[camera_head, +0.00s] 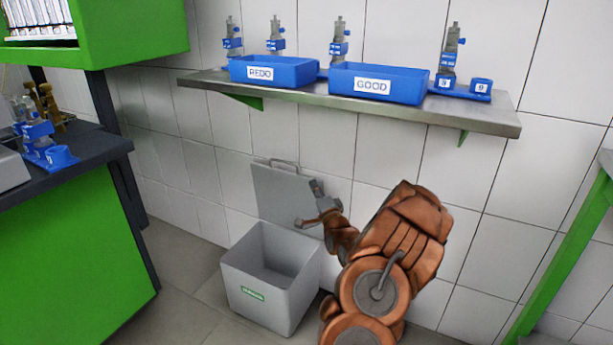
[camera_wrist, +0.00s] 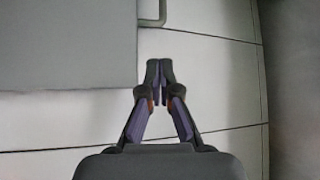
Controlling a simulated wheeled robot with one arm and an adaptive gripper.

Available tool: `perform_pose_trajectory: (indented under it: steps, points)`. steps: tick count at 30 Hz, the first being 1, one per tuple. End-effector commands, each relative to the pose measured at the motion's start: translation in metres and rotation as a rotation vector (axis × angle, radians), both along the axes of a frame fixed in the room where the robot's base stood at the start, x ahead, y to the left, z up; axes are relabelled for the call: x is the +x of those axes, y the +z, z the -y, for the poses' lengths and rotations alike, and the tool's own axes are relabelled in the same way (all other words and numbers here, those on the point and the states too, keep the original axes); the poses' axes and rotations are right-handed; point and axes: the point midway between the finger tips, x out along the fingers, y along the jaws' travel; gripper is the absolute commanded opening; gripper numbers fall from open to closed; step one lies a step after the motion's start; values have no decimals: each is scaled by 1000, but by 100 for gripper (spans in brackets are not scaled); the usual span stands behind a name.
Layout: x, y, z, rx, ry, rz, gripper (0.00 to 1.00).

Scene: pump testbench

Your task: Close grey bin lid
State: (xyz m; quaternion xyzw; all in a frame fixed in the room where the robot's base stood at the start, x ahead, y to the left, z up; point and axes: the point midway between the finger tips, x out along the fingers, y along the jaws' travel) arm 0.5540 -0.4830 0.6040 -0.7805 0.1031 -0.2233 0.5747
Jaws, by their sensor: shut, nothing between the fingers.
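The grey bin (camera_head: 270,280) stands on the floor against the tiled wall, with a green label on its front, and its inside looks empty. Its lid (camera_head: 284,192) is open and stands upright against the wall behind the bin, with a handle (camera_head: 276,163) on its top edge. My gripper (camera_head: 316,186) is at the right edge of the lid in the head view, partly in front of it. In the wrist view, my gripper (camera_wrist: 160,68) is shut and empty, beside the lid (camera_wrist: 70,45) and near its handle (camera_wrist: 154,12). I cannot tell whether it touches the lid.
A metal shelf (camera_head: 310,92) with blue REDO (camera_head: 273,72) and GOOD (camera_head: 378,83) bins and several pump parts is on the wall above. A green-sided workbench (camera_head: 70,240) stands left. A green table leg (camera_head: 560,260) is at right. Floor between bench and bin is free.

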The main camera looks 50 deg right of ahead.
Motion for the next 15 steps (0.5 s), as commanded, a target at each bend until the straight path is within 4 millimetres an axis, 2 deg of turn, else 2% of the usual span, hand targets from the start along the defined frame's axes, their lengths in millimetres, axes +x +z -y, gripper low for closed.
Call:
perform_pose_trajectory:
  steps: [5,15]
  points:
    - [11,3,5,-5,1,4,0]
    - [48,12,22,-5,1,2,0]
